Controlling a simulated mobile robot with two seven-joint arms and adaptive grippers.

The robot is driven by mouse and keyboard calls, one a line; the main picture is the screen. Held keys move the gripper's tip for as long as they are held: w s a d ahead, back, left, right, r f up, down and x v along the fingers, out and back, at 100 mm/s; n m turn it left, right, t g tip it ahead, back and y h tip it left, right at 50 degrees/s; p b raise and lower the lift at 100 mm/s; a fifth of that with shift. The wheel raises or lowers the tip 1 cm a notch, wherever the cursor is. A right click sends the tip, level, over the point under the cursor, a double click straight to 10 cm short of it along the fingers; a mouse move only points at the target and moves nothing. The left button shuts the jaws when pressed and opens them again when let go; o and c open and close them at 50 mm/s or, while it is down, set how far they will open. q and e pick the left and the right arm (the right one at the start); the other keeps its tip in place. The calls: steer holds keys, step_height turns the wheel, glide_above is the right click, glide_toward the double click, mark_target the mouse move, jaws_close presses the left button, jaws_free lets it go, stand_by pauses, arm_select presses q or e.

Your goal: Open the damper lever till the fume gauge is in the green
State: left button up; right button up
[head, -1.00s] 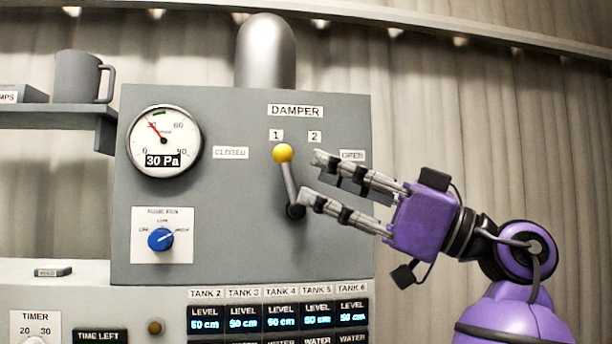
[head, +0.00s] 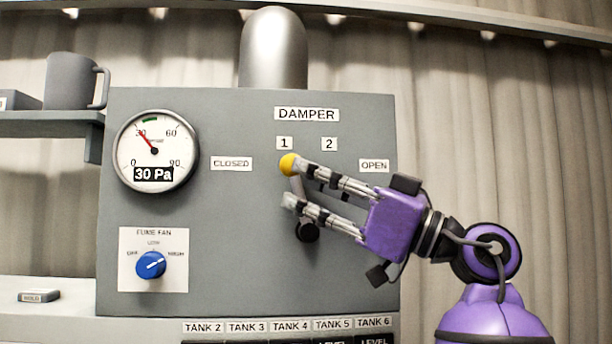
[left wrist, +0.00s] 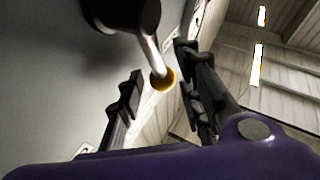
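The damper lever has a yellow knob (head: 288,164) and stands almost upright, just under label 1. Its dark pivot (head: 307,232) is below. The fume gauge (head: 155,151) reads 30 Pa; its red needle points near 30, left of the short green band at the top. My left gripper (head: 295,185) is open at the lever, its upper fingertip beside the knob and its lower fingertip over the shaft. In the left wrist view the knob (left wrist: 162,79) lies between the spread fingers, nearer the right one; contact is unclear. My right gripper is not in view.
The grey panel carries the CLOSED label (head: 231,163) to the left of the lever and the OPEN label (head: 374,166) to the right. A blue fume fan knob (head: 151,265) sits below the gauge. A mug (head: 72,82) stands on a shelf at left.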

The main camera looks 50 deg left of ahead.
arm_select(q)
steer(key=shift+s+a+r, duration=0.15)
steer(key=shift+a+r, duration=0.05)
steer(key=shift+a, duration=0.2)
steer(key=shift+c, duration=0.5)
jaws_close()
steer(key=shift+d, duration=0.1)
steer(key=shift+d+r, duration=0.15)
